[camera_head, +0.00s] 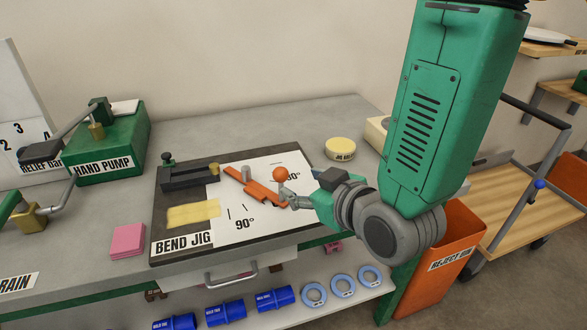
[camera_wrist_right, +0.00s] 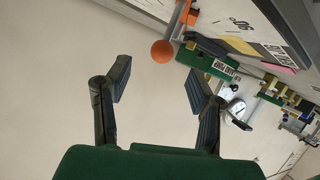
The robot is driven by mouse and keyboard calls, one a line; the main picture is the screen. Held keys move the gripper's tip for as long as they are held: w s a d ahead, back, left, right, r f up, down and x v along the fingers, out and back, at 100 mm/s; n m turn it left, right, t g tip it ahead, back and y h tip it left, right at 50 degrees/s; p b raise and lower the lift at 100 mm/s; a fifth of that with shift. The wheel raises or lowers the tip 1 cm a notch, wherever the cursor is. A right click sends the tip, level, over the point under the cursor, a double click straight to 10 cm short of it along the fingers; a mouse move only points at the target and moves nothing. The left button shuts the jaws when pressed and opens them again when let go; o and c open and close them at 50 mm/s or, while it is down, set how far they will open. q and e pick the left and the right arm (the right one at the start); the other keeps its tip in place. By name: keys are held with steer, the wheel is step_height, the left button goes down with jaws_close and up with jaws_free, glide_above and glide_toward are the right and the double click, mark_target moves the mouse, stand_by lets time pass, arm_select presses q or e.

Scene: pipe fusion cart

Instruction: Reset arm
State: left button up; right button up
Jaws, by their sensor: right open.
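My right gripper (camera_head: 288,198) reaches in from the right, over the bend jig (camera_head: 160,235) on the bench. In the right wrist view its two dark fingers (camera_wrist_right: 157,85) are spread wide with nothing between them. The jig's orange ball knob (camera_head: 280,174) shows just above the fingertips in the head view. In the wrist view the ball (camera_wrist_right: 162,50) is beyond the fingertips, apart from both. An orange bar (camera_head: 250,187) lies across the jig's white angle sheet, partly hidden near the gripper. My left gripper is not in view.
A green hand pump (camera_head: 105,145) stands at the left, with a pink block (camera_head: 128,240) in front. A round yellow tin (camera_head: 341,149) sits behind the gripper. An orange reject bin (camera_head: 455,250) and a cart (camera_head: 525,200) stand right. Blue parts (camera_head: 225,313) lie on the lower shelf.

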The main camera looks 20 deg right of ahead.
steer(key=s+d+f+m+g+h, duration=0.1)
steer(key=s+d+f+g, duration=0.3)
steer(key=f, duration=0.5)
steer(key=s+d+f+m+g+h, duration=0.1)
steer(key=s+d+f+g, duration=0.1)
steer(key=s+f, duration=0.5)
steer(key=s+d+f+m+g, duration=0.1)
steer(key=s+d+f+g, duration=0.1)
steer(key=s+f, duration=0.4)
steer(key=s+d+f+m+g+h, duration=0.1)
steer(key=s+d+f+g, duration=0.2)
steer(key=s+f, duration=0.4)
steer(key=shift+s+f+g, duration=0.2)
steer(key=shift+s+g, duration=0.6)
steer(key=shift+d, duration=0.25)
